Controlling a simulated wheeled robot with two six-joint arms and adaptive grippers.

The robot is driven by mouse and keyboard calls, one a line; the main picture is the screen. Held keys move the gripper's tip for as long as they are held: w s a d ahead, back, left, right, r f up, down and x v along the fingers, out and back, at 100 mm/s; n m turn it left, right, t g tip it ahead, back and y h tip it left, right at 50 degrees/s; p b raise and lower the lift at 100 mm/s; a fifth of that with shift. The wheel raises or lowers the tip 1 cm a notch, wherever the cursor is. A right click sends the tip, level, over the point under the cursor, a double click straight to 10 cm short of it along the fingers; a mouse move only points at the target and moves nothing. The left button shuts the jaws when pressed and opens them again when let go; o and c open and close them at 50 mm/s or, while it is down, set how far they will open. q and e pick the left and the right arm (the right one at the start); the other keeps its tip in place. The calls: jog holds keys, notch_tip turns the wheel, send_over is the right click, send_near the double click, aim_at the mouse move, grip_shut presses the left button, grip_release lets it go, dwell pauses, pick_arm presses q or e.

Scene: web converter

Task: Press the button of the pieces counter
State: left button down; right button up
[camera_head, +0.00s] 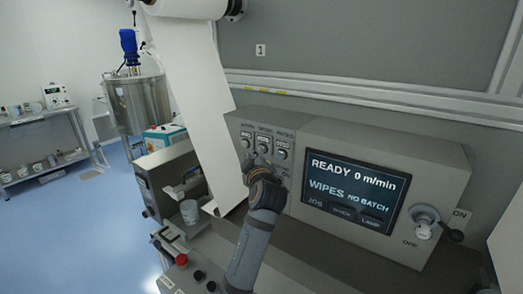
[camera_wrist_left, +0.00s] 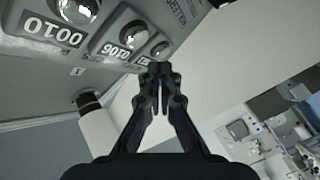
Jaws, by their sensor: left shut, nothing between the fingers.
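The counter panel (camera_head: 262,138) has three small counters in a row, each with a round silver knob-like button below its display; the labels are too small to tell which is the pieces counter. In the left wrist view the counters appear turned over: a large one (camera_wrist_left: 52,32), a middle one (camera_wrist_left: 118,42) and a small far one (camera_wrist_left: 160,48). My left gripper (camera_wrist_left: 160,70) is shut and empty, its tips beside the far counter in that view; contact cannot be told. In the head view my own wrist (camera_head: 265,185) hides most of the gripper, just below the counters.
A screen (camera_head: 352,192) reading READY 0 m/min is right of the counters, with a rotary switch (camera_head: 424,222) beyond it. A white web (camera_head: 195,90) hangs close left of my left wrist. A steel tank (camera_head: 140,100) stands farther left.

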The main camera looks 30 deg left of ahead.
pick_arm(q)
jog(key=shift+w, duration=0.95)
pick_arm(e)
jog(key=shift+s+d+f, duration=0.1)
jog(key=shift+s+f, duration=0.1)
jog(key=shift+s, duration=0.25)
jog(key=shift+s+d+f, duration=0.1)
jog(key=shift+s+f, duration=0.05)
jog(key=shift+s, duration=0.3)
jog(key=shift+w, duration=0.35)
pick_arm(q)
jog(key=shift+w+f+b, duration=0.1)
jog(key=shift+w+b, duration=0.05)
jog(key=shift+b, duration=0.15)
pick_arm(e)
jog(key=shift+f, duration=0.1)
pick_arm(q)
jog(key=shift+w, duration=0.35)
pick_arm(e)
jog(key=shift+f, duration=0.15)
pick_arm(q)
jog(key=shift+w+d+b, duration=0.1)
jog(key=shift+w+b, duration=0.25)
jog(key=shift+w, duration=0.15)
pick_arm(e)
jog(key=shift+f, duration=0.25)
pick_arm(q)
jog(key=shift+s, duration=1)
pick_arm(e)
jog(key=shift+f, duration=0.15)
